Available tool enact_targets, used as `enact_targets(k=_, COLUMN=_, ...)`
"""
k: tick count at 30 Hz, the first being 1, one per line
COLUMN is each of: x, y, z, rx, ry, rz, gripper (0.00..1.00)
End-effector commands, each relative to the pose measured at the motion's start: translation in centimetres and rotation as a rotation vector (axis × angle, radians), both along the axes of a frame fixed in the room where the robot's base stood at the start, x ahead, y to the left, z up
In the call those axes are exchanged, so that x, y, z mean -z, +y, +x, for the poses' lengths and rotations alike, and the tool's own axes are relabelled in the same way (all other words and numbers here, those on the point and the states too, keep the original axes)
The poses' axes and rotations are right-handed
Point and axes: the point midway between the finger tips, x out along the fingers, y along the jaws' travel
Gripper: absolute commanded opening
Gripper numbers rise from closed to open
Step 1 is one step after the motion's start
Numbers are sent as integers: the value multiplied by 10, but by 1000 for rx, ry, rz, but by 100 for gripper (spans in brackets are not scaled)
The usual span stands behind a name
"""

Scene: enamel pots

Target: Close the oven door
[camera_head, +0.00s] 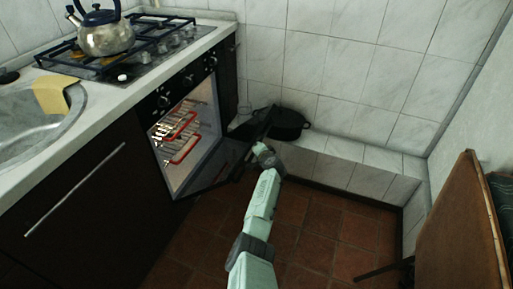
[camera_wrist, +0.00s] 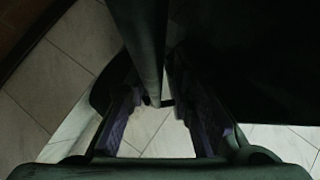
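The oven (camera_head: 186,135) is built into the dark cabinet at the left, its lit interior and red-glowing racks showing. Its door (camera_head: 226,160) stands open, a dark panel reaching out to the right from the opening. My gripper (camera_head: 264,148) is at the door's outer edge, partly lost against the dark panel. In the wrist view my gripper's fingers (camera_wrist: 163,108) are spread, with purple inner pads. A dark bar (camera_wrist: 145,40), apparently the door's handle or edge, runs down between them, with gaps beside it. I cannot tell whether they touch.
A black pot (camera_head: 290,122) stands on the tiled ledge (camera_head: 350,150) behind the gripper. A kettle (camera_head: 105,33) sits on the hob above the oven, with a sink (camera_head: 40,125) to its left. A wooden chair (camera_head: 455,230) is at the right. The brown tiled floor is mostly clear.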

Motion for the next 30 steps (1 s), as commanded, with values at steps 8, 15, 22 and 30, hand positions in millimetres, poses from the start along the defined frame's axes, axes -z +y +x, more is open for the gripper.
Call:
enact_targets(k=8, x=-8, y=-5, z=-11, rx=1, ry=0, rz=-1, gripper=21)
enact_targets(k=15, x=-15, y=-10, z=-24, rx=0, ry=1, rz=0, gripper=21)
enact_targets(k=22, x=-21, y=-15, z=-39, rx=0, ry=1, rz=0, gripper=21)
enact_targets(k=30, x=-28, y=-22, z=-55, rx=0, ry=0, rz=-1, gripper=21)
